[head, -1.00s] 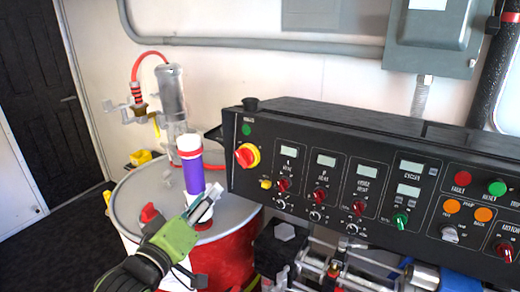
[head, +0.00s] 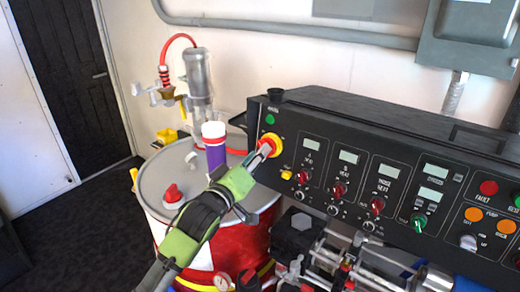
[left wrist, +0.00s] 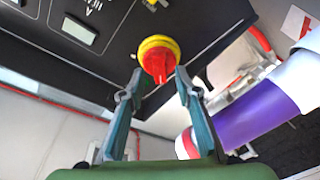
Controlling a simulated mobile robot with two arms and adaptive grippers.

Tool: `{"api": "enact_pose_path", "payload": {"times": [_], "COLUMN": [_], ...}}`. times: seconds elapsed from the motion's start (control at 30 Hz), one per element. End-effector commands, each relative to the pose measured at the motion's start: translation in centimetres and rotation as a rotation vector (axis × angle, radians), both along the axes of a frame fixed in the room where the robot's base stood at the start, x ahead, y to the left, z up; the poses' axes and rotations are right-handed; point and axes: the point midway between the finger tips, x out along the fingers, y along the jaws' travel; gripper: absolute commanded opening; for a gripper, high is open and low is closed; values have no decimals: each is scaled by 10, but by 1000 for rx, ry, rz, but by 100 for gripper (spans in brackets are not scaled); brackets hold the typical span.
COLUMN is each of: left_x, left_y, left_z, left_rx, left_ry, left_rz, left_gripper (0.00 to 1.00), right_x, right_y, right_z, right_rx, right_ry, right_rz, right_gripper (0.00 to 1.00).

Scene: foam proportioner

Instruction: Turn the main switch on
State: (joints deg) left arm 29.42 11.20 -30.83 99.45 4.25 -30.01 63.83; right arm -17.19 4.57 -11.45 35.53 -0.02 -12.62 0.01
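The main switch is a red rotary handle on a round yellow plate at the left end of the black control panel; it shows in the head view (head: 271,139) and the left wrist view (left wrist: 158,60). My left gripper (head: 265,150) is at the switch, its fingertips partly covering it. In the left wrist view the left gripper's fingers (left wrist: 159,82) stand apart, one on each side of the red handle. No firm contact with the handle can be made out. My right gripper is not in view.
A red and white drum (head: 224,200) with a grey lid stands below and left of the panel. A white-capped purple cylinder (head: 215,150) stands close beside my left gripper. The black control panel (head: 345,130) carries several knobs, displays and buttons. Pump hardware (head: 350,255) lies below it.

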Motion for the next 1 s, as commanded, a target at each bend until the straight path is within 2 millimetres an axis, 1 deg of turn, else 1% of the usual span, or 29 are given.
{"api": "enact_pose_path", "payload": {"times": [0.1,0.2,0.57,0.6,0.67,0.7,1.0], "left_x": [10,15,18,17,17,17,18], "left_y": [-5,-8,-9,-9,-9,-9,-8], "left_z": [1,1,0,0,0,0,-1], "left_rx": [1,1,0,0,0,0,12], "left_ry": [0,-1,0,0,0,0,-8], "left_rz": [-1,-1,0,0,0,0,-2], "left_gripper": [30,30,30,20,4,0,0], "right_x": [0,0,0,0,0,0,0], "right_y": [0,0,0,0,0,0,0], "right_z": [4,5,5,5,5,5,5], "right_rx": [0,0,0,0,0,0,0], "right_ry": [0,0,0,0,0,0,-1], "right_rz": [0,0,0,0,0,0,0], "right_gripper": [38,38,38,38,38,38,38]}}
